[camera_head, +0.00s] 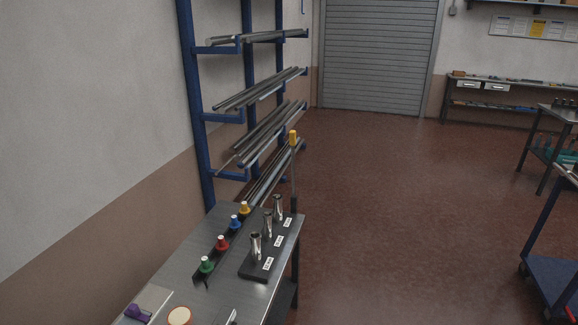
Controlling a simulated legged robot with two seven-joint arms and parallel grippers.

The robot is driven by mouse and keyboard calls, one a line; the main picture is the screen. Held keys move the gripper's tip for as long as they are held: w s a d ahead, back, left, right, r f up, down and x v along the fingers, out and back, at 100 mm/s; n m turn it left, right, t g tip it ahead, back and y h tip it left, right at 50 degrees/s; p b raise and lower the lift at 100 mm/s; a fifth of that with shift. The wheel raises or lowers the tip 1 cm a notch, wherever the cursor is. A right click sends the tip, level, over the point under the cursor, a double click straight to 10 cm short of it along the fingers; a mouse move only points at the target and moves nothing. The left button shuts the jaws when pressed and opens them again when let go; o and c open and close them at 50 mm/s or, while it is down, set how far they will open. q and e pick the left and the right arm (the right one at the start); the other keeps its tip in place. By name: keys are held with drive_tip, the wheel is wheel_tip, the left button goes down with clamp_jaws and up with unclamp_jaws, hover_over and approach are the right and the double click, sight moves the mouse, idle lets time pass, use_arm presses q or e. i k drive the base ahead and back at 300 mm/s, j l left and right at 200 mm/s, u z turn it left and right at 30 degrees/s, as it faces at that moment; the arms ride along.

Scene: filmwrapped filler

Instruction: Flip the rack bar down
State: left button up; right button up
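A blue rack (203,160) stands against the left wall and carries long grey metal bars on several levels. One bundle of bars (262,89) lies on an arm at mid height. A thin upright bar (292,178) with a yellow grip (293,138) on top stands at the far right corner of the workbench, in front of the lower rack. I cannot tell whether it is joined to the rack or the bench. Neither of my grippers shows in the head view.
A metal workbench (182,277) at the lower left bears a row of coloured knobs (222,243) and a black holder (262,262) with metal cylinders. A blue cart (554,275) stands at the right edge. The reddish floor (400,210) between them is clear.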

sight(291, 134)
drive_tip(key=i+l+z, duration=0.35)
drive_tip(key=i, duration=0.6)
drive_tip(key=i+l+z, duration=0.15)
drive_tip(key=i, duration=0.6)
drive_tip(key=i+l+u, duration=0.15)
drive_tip(key=i+u, duration=0.25)
drive_tip(key=i+l+u, duration=0.3)
drive_tip(key=u, duration=0.15)
drive_tip(key=i+l+u, duration=0.4)
drive_tip(key=i+l, duration=0.05)
